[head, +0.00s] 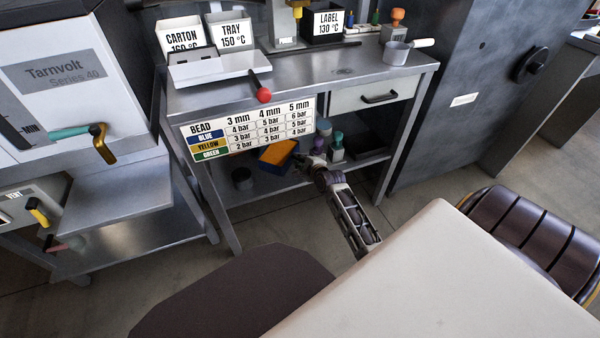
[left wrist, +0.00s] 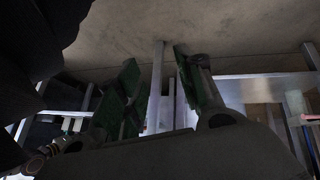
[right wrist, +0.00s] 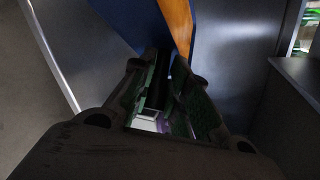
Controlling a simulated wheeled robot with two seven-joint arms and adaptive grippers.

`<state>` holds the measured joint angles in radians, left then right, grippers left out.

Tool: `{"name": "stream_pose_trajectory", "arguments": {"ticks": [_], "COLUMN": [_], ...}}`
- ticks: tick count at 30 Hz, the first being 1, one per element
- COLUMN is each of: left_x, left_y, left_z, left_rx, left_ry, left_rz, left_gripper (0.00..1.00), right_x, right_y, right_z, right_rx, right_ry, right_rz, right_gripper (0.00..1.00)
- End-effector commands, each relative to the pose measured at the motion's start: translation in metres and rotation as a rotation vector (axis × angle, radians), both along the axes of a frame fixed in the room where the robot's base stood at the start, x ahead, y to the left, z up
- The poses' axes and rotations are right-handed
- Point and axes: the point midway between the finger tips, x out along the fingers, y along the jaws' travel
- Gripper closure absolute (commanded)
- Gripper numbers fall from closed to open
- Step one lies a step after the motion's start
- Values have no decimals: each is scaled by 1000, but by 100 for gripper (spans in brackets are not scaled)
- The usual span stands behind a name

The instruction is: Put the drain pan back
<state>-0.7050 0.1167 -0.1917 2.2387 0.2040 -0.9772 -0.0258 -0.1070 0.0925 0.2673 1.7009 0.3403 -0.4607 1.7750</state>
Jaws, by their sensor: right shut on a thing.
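A tilted blue thing with an orange face (head: 277,152) is at the lower shelf of the steel bench; I cannot tell for sure that it is the drain pan. My right gripper (head: 312,161) reaches in under the bench top at its right end. In the right wrist view my right gripper (right wrist: 163,62) is shut on its edge, with the blue side (right wrist: 110,14) and orange face (right wrist: 179,22) beyond the fingertips. The grip point is partly dark. My left gripper (left wrist: 157,68) is open and empty in the left wrist view, and out of the head view.
The lower shelf (head: 270,186) also holds a dark round tin (head: 242,178) and several small bottles (head: 336,147). A bead chart (head: 248,130) hangs at the bench front. A drawer (head: 378,97) is above right. A pale table (head: 440,270) and a dark seat (head: 235,295) stand in front.

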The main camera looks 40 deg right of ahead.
Motion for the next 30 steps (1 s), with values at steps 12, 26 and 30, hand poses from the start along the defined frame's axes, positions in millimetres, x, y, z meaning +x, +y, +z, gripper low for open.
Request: {"name": "stream_pose_trajectory", "arguments": {"ticks": [12, 26, 30], "left_x": [1, 2, -3], "left_y": [-3, -5, -6], "left_z": [-16, -30, -41], "left_rx": [-24, -47, -51], "left_ry": [-24, -47, -40], "left_rz": [15, 28, 24], "left_gripper": [63, 63, 63], "right_x": [1, 0, 1], "right_y": [0, 0, 0], "right_z": [-14, -31, -43], "right_rx": [0, -1, 0], "right_ry": [-3, -2, -2], "right_rz": [-1, 0, 0], "right_gripper": [100, 100, 100]}}
